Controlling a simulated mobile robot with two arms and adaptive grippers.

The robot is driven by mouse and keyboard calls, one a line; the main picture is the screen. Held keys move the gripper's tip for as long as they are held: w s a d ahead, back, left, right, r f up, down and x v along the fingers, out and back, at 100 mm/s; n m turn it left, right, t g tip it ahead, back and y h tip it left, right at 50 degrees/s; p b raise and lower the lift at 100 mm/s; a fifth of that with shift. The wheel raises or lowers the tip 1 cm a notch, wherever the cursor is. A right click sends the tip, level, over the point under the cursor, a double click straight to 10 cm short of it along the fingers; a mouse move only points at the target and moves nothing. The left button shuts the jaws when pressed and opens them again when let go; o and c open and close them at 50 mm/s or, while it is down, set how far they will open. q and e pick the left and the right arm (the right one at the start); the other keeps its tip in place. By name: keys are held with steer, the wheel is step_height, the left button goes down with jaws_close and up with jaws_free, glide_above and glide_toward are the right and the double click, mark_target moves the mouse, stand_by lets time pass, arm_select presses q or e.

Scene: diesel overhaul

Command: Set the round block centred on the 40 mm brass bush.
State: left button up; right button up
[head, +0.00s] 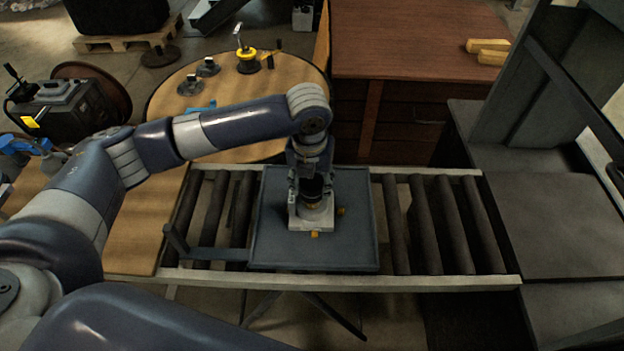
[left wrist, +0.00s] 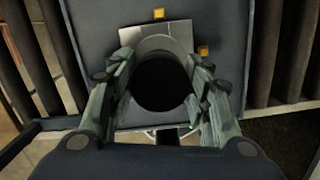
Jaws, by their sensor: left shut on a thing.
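My left gripper (head: 316,192) points straight down over the grey tray. Its fingers (left wrist: 160,98) are closed around a dark round block (left wrist: 160,82), which fills the space between them. Under the block a grey round body (head: 317,214) stands on a pale square plate (left wrist: 180,32). The block is in line with this round body, but whether it touches it or hangs just above cannot be told. The brass bush cannot be made out; the block and fingers cover the middle of the round body. My right gripper is not in view.
The tray (head: 272,250) lies on a roller conveyor (head: 430,225). Small yellow pieces (left wrist: 158,14) sit at the plate's edges. A round wooden table (head: 165,105) with tools stands behind at the left, a brown cabinet (head: 410,50) behind at the right. The tray's front is clear.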

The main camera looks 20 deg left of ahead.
arm_select(q)
steer(key=shift+f+p, duration=0.25)
steer(key=shift+p, duration=0.05)
stand_by(0.5)
steer(key=o, duration=1.1)
steer(key=shift+o, duration=0.2)
steer(key=o, duration=0.4)
steer(key=shift+f, duration=0.15)
